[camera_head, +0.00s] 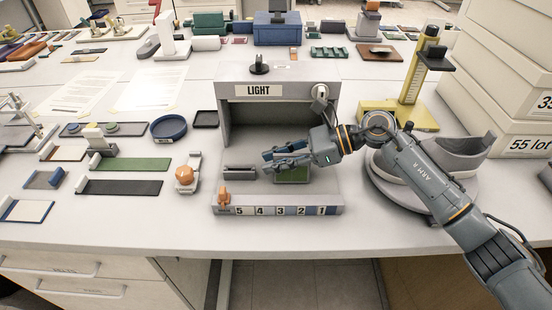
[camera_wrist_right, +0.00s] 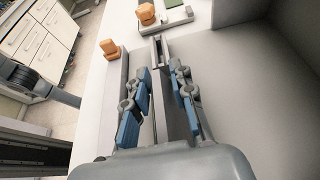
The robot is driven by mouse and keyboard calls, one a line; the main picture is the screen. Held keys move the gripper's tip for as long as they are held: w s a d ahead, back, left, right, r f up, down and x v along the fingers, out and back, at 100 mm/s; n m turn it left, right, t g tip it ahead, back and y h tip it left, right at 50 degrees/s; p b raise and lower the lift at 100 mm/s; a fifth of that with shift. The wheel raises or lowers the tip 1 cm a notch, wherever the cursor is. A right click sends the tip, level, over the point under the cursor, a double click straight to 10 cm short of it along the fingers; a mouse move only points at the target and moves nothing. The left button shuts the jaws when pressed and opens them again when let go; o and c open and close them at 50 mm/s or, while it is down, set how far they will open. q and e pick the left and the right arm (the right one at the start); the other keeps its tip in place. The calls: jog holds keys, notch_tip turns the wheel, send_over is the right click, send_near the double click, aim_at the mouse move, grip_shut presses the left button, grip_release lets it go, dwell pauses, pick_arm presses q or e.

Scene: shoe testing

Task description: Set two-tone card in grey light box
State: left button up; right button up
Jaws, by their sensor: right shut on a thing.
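The grey light box (camera_head: 237,107), marked LIGHT, stands open to the front at the middle of the table. My right gripper (camera_head: 269,160) reaches into its front from the right. It is shut on a card with a green face (camera_head: 292,176), which hangs below the fingers, low over the box floor. In the right wrist view the card (camera_wrist_right: 174,105) shows nearly edge-on between the blue-padded fingers (camera_wrist_right: 160,70). A small grey slotted holder (camera_head: 240,172) is on the box floor just left of the card; whether they touch is unclear. My left gripper is out of view.
A numbered strip (camera_head: 279,211) with an orange knob (camera_head: 223,195) runs along the box front. A turntable with a grey shoe-like form (camera_head: 450,160) stands right, under my arm. A yellow gauge (camera_head: 413,85) is behind. Green and dark strips and a blue dish (camera_head: 169,128) lie left.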

jog(key=shift+f, duration=0.3)
jog(key=o, duration=0.8)
jog(key=shift+r, duration=0.1)
jog(key=v, duration=1.2)
